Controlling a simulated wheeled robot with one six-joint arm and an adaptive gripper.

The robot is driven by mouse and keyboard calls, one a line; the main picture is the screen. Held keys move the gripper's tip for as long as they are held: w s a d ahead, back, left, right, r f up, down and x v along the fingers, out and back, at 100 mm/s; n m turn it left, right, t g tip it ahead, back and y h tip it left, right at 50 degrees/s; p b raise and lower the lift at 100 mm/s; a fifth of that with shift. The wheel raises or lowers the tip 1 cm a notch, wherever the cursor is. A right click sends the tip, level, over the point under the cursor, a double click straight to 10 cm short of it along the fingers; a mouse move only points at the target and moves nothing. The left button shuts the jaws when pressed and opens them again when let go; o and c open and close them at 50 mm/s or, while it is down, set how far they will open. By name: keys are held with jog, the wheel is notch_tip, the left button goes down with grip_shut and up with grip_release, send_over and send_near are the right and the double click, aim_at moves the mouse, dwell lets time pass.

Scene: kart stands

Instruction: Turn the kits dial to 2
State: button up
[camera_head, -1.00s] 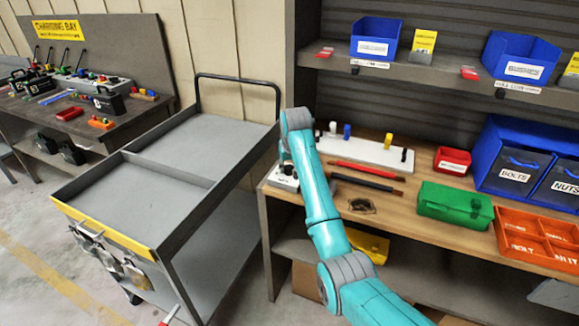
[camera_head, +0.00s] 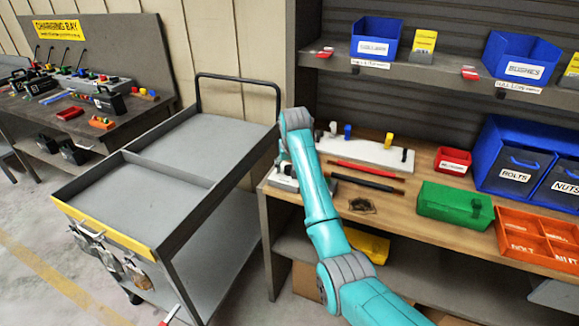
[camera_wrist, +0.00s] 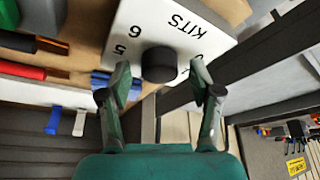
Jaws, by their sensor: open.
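My gripper (camera_wrist: 160,82) is open, with one finger on each side of the knob. I cannot tell whether the fingers touch it. In the head view the white dial box (camera_head: 284,183) sits at the bench's left front corner, and my arm hides most of it and the gripper.
A grey cart (camera_head: 205,135) stands close left of the bench (camera_head: 400,215). Red and black rods (camera_head: 366,184), a white board with coloured pegs (camera_head: 365,152) and a green box (camera_head: 455,204) lie to the right of the dial. Shelves with blue bins (camera_head: 376,38) rise behind.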

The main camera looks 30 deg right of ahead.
jog(key=shift+r, duration=0.15)
jog(key=v, duration=1.1)
jog(key=shift+s+r, duration=0.25)
jog(key=shift+r, duration=0.05)
